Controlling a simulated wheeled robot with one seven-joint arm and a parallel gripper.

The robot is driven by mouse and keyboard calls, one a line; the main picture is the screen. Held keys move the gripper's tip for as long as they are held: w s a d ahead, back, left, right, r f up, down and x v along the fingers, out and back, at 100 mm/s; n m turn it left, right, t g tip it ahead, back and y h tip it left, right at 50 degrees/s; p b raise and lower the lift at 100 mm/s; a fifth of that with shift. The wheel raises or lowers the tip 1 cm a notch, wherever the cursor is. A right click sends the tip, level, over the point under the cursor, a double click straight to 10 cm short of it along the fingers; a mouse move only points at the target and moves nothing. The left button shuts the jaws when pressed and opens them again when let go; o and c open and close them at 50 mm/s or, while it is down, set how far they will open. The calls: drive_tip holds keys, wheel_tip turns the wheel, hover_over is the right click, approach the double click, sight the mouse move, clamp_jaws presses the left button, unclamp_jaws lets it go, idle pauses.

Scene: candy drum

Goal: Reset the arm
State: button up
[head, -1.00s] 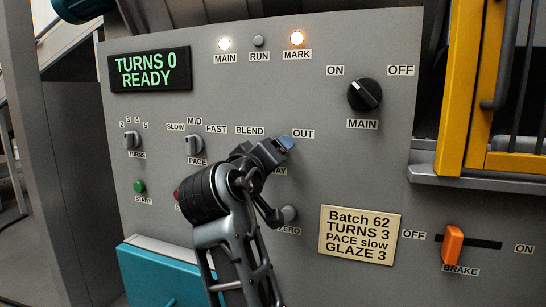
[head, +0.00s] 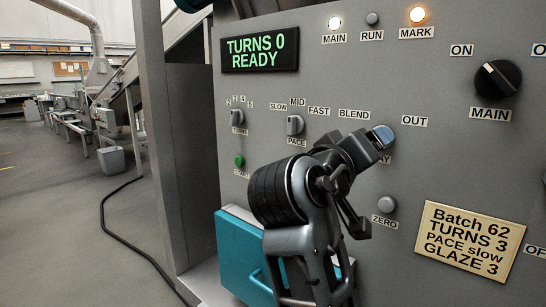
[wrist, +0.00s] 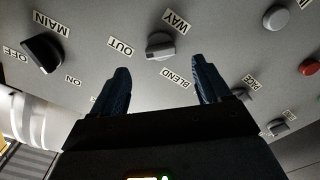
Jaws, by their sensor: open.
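My gripper (head: 382,138) is in front of the grey control panel in the head view, its blue fingertips near the OUT label. In the wrist view my gripper (wrist: 160,82) has its two dark blue fingers spread with nothing between them. A grey selector knob (wrist: 161,46) shows just beyond the fingertips there, among the labels OUT, BLEND and one ending in WAY. In the head view my arm hides this knob. I cannot tell how far the fingertips are from the panel.
The display (head: 259,50) reads TURNS 0 READY. The MAIN lamp (head: 335,23) and MARK lamp (head: 417,15) are lit; RUN is dark. The MAIN knob (head: 497,78) points toward ON. A teal box (head: 238,256) stands below the panel. Open floor (head: 60,220) lies left.

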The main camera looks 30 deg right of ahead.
drive_tip(key=shift+f, duration=0.1)
wheel_tip(320, 180, down, 12)
drive_tip(key=a+n+t+y+p, duration=0.1)
drive_tip(key=a+n+t+y, duration=0.25)
drive_tip(key=n+t, duration=0.35)
drive_tip(key=s+a+f+n+t+y+p, duration=0.15)
drive_tip(key=s+a+f+n+y, duration=0.3)
drive_tip(key=s+f+y, duration=0.55)
drive_tip(key=s+a+f+m+y+p, duration=0.1)
drive_tip(key=s+a+f, duration=0.2)
drive_tip(key=s, duration=0.3)
drive_tip(key=s+a+f+m+y, duration=0.1)
drive_tip(key=s+a+f+y, duration=0.15)
drive_tip(key=s, duration=0.35)
drive_tip(key=s+a+r+m, duration=0.1)
drive_tip(key=s+r+m, duration=0.1)
drive_tip(key=s, duration=0.4)
drive_tip(key=s+a+r+m+p, duration=0.1)
drive_tip(key=s+r+m, duration=0.1)
drive_tip(key=s, duration=0.4)
drive_tip(key=shift+s+a+r, duration=0.25)
drive_tip(key=shift+s+r, duration=0.1)
